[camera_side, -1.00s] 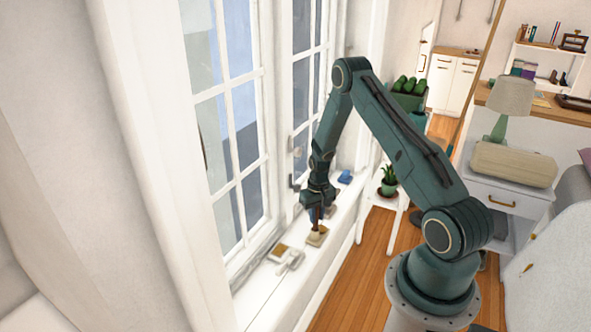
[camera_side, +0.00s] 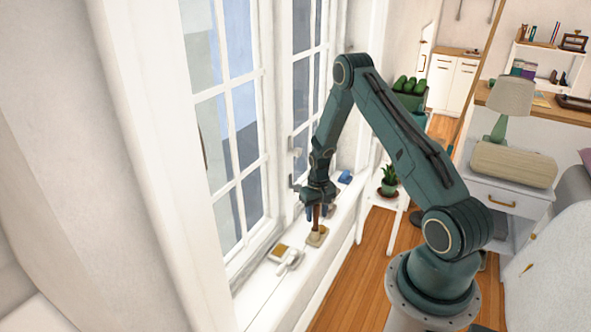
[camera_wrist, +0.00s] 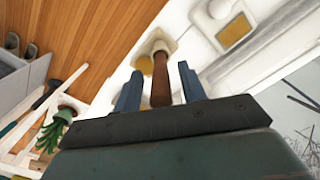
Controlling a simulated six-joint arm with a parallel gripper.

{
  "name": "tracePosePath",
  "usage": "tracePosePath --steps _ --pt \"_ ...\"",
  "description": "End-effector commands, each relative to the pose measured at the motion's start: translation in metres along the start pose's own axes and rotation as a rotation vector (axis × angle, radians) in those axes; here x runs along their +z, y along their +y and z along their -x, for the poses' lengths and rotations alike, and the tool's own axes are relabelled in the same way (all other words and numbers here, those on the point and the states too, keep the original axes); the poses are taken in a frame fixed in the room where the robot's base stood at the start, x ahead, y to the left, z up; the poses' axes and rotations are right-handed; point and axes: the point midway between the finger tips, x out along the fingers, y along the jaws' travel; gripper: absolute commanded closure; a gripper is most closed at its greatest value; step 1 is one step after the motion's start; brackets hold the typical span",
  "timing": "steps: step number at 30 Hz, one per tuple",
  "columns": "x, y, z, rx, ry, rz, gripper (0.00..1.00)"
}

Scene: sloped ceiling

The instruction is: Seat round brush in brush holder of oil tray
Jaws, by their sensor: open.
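The round brush (camera_wrist: 160,80) has a brown handle that stands between my gripper's two blue fingers in the wrist view, with a visible gap on each side. In the side view the brush (camera_side: 316,222) stands upright on a small beige base on the window sill. That base, which appears to be the holder (camera_side: 318,238), also shows around the brush's lower end in the wrist view (camera_wrist: 148,45). My gripper (camera_side: 317,208) is open above it, its fingers (camera_wrist: 160,90) astride the handle. The brush's lower end is partly hidden in the holder.
A white tray with a yellow-brown pad (camera_side: 280,252) lies on the sill (camera_side: 262,300) nearer the camera. A white item (camera_side: 290,260) lies beside it. A blue object (camera_side: 345,177) sits farther along the sill. A potted plant (camera_side: 388,180) stands on a white stand to the right. The window is close on the left.

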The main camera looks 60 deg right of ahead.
Motion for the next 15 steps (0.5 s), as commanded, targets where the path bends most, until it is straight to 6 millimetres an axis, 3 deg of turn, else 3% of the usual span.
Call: tracePosePath --steps 15 --pt "-0.001 0.0 0.071 0.0 0.005 0.0 0.59"
